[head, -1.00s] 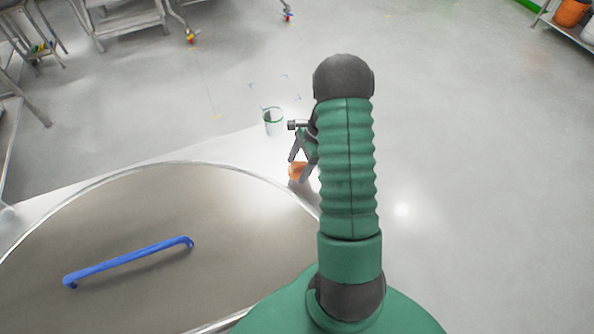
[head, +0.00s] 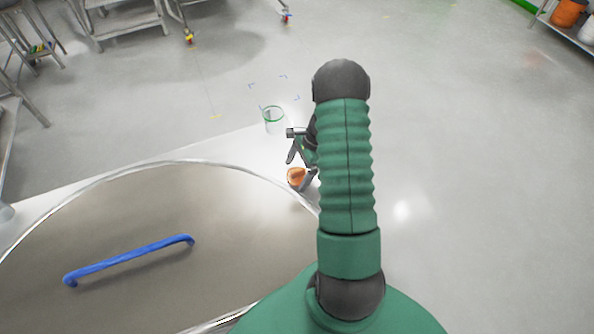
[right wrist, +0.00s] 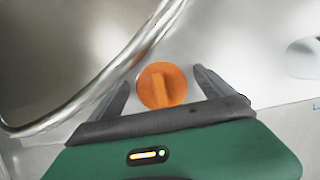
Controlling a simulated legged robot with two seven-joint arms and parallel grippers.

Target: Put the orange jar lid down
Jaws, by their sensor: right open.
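The orange jar lid (head: 296,177) is at the white counter edge, just beyond the round metal lid. In the right wrist view the orange lid (right wrist: 161,85) lies with its bar-shaped grip facing the camera. My right gripper (head: 301,166) is open around it; in the right wrist view the gripper (right wrist: 162,78) has a finger on each side, with a visible gap to the lid on both. My arm partly hides the gripper in the head view. A clear jar with a green rim (head: 273,120) stands just beyond. My left gripper is out of view.
A large round metal lid (head: 120,205) with a blue handle (head: 130,260) fills the lower left. A white counter strip (head: 225,152) runs along its far side. Open grey floor lies beyond and to the right.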

